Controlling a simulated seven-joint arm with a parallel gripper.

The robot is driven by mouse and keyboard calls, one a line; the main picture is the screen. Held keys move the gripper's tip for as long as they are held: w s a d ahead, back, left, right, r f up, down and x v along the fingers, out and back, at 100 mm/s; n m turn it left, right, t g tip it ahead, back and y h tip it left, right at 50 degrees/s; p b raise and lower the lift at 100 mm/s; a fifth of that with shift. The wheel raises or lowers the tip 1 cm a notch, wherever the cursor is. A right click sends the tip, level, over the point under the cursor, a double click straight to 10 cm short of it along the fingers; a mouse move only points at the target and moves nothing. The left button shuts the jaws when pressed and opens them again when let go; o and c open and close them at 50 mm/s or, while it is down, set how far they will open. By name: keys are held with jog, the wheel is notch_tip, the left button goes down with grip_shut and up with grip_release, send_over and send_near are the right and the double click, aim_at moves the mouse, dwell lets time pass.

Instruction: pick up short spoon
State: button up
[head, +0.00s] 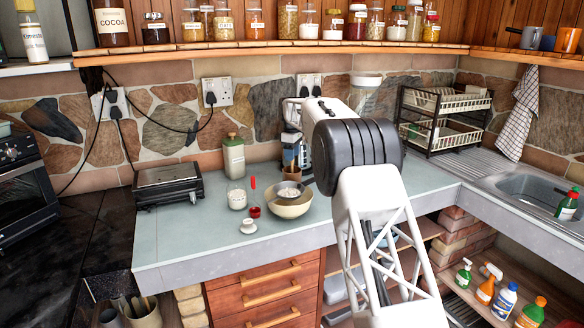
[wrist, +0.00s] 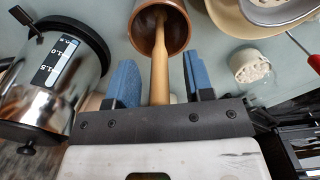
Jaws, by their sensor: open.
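A wooden utensil (wrist: 160,52), which looks like the short spoon, stands in a brown pot (wrist: 142,30) in the wrist view. Its lower end is inside the pot, so I cannot see its bowl. My gripper (wrist: 159,72) is open, with one blue finger on each side of the wooden handle. There are gaps between the handle and both fingers. In the head view the brown pot (head: 291,173) stands on the worktop behind the cream bowl, and my arm partly covers the area around it.
A steel kettle (wrist: 60,75) stands close left of my gripper in the wrist view. A cream bowl (head: 290,210) with a sieve, a glass jar (head: 237,200) and a green bottle (head: 234,157) are near. The worktop's left front (head: 185,235) is clear.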

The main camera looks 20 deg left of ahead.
jog(key=shift+c, duration=0.5)
grip_shut()
jog(key=shift+r, duration=5)
